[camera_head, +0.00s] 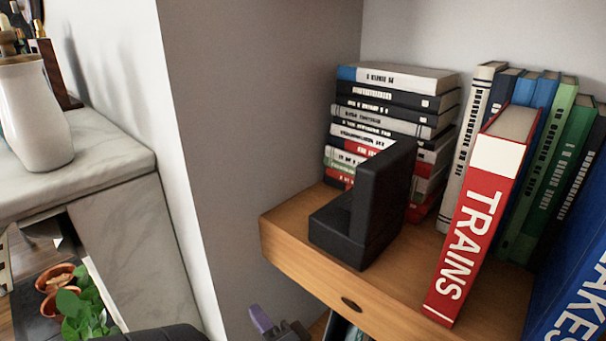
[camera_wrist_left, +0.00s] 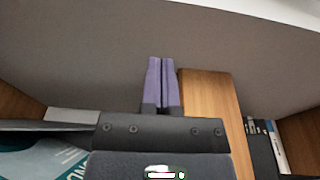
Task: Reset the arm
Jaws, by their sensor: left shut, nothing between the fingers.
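My left gripper (camera_head: 262,320) shows at the bottom edge of the head view, below the front edge of the wooden shelf. In the left wrist view its two purple fingers (camera_wrist_left: 162,82) are together with nothing between them. The fingers point toward a plain grey wall (camera_wrist_left: 90,55). Only a small part of the gripper shows in the head view, next to a dark rounded part of my arm. My right gripper is in neither view.
A wooden shelf (camera_head: 290,240) holds a black bookend (camera_head: 375,205), a stack of books (camera_head: 395,85), a red TRAINS book (camera_head: 475,220) and several upright books. A marble mantel (camera_head: 90,160) with a white vase (camera_head: 35,115) stands left. Potted plants (camera_head: 85,310) are below.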

